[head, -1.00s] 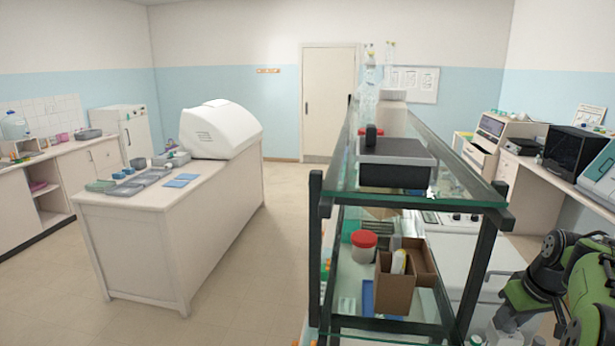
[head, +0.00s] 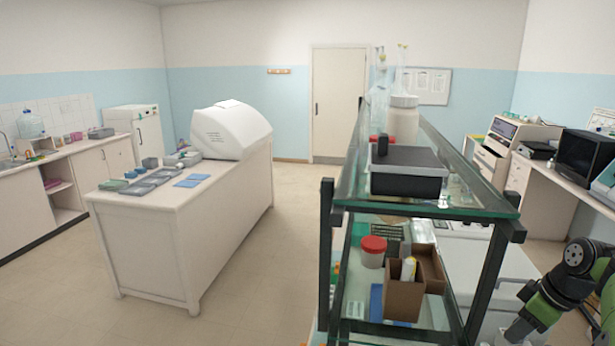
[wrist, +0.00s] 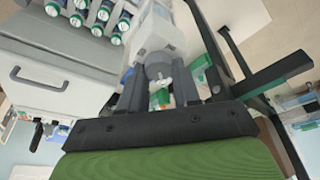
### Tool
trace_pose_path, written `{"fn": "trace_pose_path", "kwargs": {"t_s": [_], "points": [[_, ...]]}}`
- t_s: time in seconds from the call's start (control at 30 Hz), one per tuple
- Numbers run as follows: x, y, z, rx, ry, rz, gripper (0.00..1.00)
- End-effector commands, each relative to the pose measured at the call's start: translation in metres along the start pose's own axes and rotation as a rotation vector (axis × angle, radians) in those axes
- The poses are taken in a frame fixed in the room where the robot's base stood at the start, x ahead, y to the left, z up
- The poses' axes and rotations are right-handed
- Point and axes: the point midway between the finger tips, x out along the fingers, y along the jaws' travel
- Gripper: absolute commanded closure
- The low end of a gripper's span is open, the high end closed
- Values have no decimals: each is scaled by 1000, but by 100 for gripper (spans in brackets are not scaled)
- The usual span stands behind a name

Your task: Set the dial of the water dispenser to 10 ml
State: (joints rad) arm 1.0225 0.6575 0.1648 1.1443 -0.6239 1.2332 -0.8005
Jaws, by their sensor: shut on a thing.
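In the wrist view, my gripper (wrist: 170,79) has its two dark fingers on either side of a grey and white device (wrist: 158,36), which looks like the water dispenser. The gripper is shut on its grey rounded part, and a small white piece shows between the fingers. A small green and orange piece shows just below that. I cannot read any dial marks or setting. In the head view my gripper is out of the picture, and only part of my green and black arm shows at the lower right.
A glass-shelved rack (head: 455,205) with dark posts stands close in front, bearing a black-topped box (head: 407,182) and a red-lidded jar (head: 372,255). Open floor (head: 75,285) lies to the left.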

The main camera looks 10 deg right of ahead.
Motion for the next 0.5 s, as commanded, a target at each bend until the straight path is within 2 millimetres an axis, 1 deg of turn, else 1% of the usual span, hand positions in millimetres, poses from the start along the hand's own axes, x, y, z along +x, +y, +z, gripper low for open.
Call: {"fn": "trace_pose_path", "kwargs": {"t_s": [0.1,0.13,0.37,0.5], "points": [[2,1,1,-165,3,-55,80],[2,1,1,-194,2,-63,80],[1,0,1,-218,0,-70,80],[2,1,1,-392,4,-124,80]]}}
